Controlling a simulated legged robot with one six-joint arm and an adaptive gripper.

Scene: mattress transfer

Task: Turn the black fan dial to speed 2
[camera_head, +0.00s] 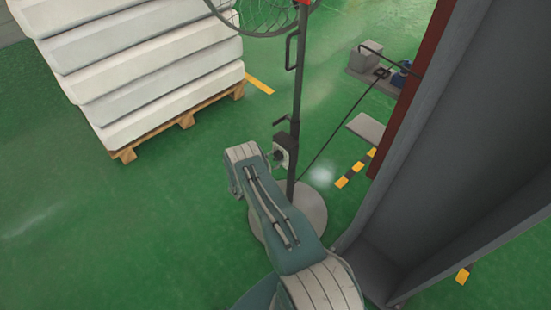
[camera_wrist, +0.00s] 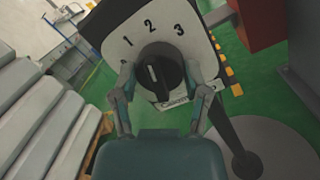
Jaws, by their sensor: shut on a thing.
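The black fan dial (camera_wrist: 160,70) sits on a pale control panel (camera_wrist: 136,50) marked 1, 2 and 3 along its upper part. A short pale line shows on the dial's face, roughly upright in the picture; which number it points to is hard to tell. My gripper (camera_wrist: 161,86) is shut on the dial, one finger at each side of it. In the head view the control box (camera_head: 286,150) is on the fan's pole (camera_head: 298,90), and my arm ends beside it. The dial's face is hidden there.
The fan cage (camera_head: 262,12) is at the top and its round base (camera_head: 312,208) stands on the green floor. White mattresses (camera_head: 150,70) on a wooden pallet (camera_head: 186,120) are at left. A grey metal structure (camera_head: 450,180) is close at right.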

